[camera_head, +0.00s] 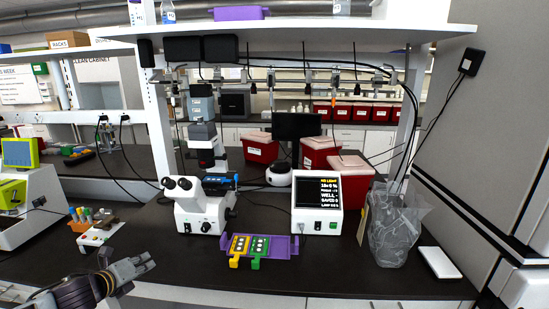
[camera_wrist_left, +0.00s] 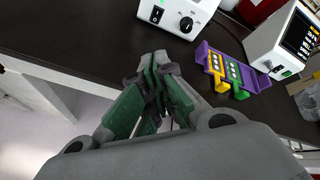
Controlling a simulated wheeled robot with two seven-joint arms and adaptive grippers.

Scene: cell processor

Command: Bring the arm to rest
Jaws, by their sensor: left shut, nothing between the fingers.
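My left gripper (camera_head: 133,268) is at the lower left of the head view, near the front edge of the dark bench (camera_head: 330,265). In the left wrist view its fingers (camera_wrist_left: 155,80) are closed together with nothing between them. The gripper is apart from everything on the bench. My right gripper is not in either view.
A white microscope (camera_head: 203,211) stands behind and right of the gripper. A purple tray (camera_head: 285,250) holds yellow and green plates, beside a white display box (camera_head: 318,205). A tube rack (camera_head: 93,232) sits to the left. A clear bag (camera_head: 395,230) stands at right.

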